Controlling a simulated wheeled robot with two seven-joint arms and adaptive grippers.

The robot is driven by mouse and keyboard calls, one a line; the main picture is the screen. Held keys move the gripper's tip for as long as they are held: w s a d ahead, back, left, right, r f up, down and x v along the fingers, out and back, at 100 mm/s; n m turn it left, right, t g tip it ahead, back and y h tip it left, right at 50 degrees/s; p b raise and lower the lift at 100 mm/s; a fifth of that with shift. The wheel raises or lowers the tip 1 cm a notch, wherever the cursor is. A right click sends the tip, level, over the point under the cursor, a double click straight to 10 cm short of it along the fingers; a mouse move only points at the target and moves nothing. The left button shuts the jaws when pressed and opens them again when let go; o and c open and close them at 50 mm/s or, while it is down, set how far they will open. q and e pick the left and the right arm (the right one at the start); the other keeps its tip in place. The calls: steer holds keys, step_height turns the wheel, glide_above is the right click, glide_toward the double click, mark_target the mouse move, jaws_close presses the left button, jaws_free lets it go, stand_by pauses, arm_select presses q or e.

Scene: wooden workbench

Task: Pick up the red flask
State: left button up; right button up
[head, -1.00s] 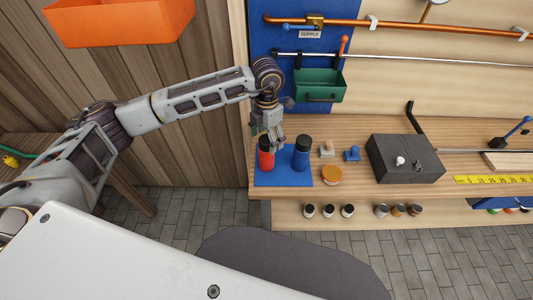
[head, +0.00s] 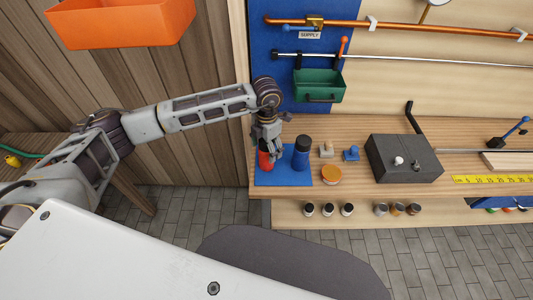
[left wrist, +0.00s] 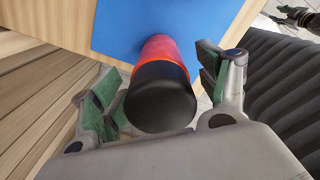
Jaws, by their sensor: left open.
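The red flask (head: 264,160) stands on the blue mat (head: 284,179) at the left end of the workbench. In the left wrist view the red flask (left wrist: 160,82) shows its black cap toward me, between the two fingers. My left gripper (head: 267,150) is at the flask's upper part in the head view and partly hides it. In the left wrist view my left gripper (left wrist: 160,90) is open, with green-padded fingers on either side of the flask and gaps visible. My right gripper is not in view.
A blue flask (head: 301,155) stands close to the right of the red one. An orange-topped round jar (head: 331,175), small knobbed pieces and a dark box (head: 405,158) lie farther right. A green bin (head: 319,86) hangs behind. Several small jars stand on the lower shelf.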

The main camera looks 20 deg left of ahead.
arm_select(q)
steer(key=c, duration=1.1)
steer(key=shift+c, duration=1.1)
steer(key=shift+r, duration=0.25)
